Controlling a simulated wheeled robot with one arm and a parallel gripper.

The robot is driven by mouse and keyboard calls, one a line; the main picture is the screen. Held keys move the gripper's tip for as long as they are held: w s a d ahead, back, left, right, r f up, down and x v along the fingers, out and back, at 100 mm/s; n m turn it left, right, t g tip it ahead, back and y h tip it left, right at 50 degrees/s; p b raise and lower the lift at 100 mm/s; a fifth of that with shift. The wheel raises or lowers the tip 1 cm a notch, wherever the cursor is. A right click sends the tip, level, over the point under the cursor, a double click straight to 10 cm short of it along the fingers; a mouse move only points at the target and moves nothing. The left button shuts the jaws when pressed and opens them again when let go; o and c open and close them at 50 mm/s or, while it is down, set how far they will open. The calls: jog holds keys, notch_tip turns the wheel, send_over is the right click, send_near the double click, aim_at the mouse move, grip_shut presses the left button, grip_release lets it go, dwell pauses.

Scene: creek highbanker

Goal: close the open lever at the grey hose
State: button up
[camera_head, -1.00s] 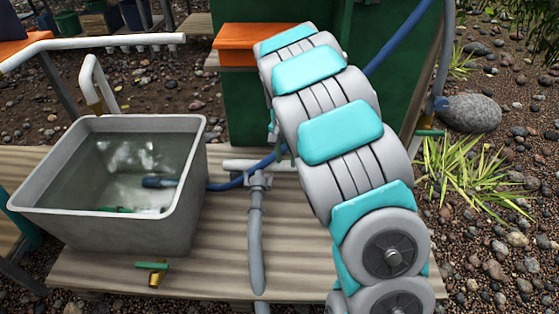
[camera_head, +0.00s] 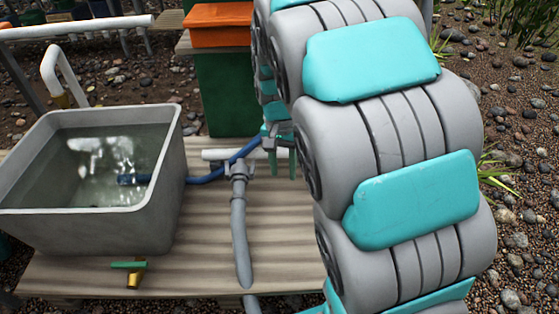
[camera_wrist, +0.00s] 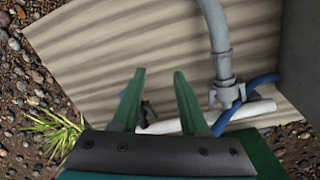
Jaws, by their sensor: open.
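The grey hose (camera_head: 241,240) runs across the wooden deck to a grey coupling (camera_head: 239,172) at a white pipe (camera_head: 215,155). In the wrist view the hose (camera_wrist: 212,25) ends in the coupling (camera_wrist: 224,68), with small arms sticking out at its lower end. I cannot tell which arm is the open lever. My gripper (camera_head: 281,165) is to the right of the coupling in the head view, its green fingers pointing down. In the wrist view my gripper (camera_wrist: 158,72) is open and empty, and the coupling lies right of its right finger. A small dark part (camera_wrist: 147,113) shows between the fingers.
A grey water tub (camera_head: 160,215) stands left on the deck (camera_head: 200,270), with a green-handled brass valve (camera_head: 130,270) in front. A blue hose (camera_head: 212,177) runs from it past the coupling. An orange box (camera_head: 218,25) is behind. My arm hides much of the right side.

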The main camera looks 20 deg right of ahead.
jog(key=s+a+b, duration=0.1)
jog(key=s+b, duration=0.1)
jog(key=s, duration=0.4)
jog(key=shift+s+a+f+n, duration=0.15)
jog(key=shift+s+f+n, duration=0.1)
jog(key=shift+s+n, duration=0.05)
jog(key=shift+r, duration=0.1)
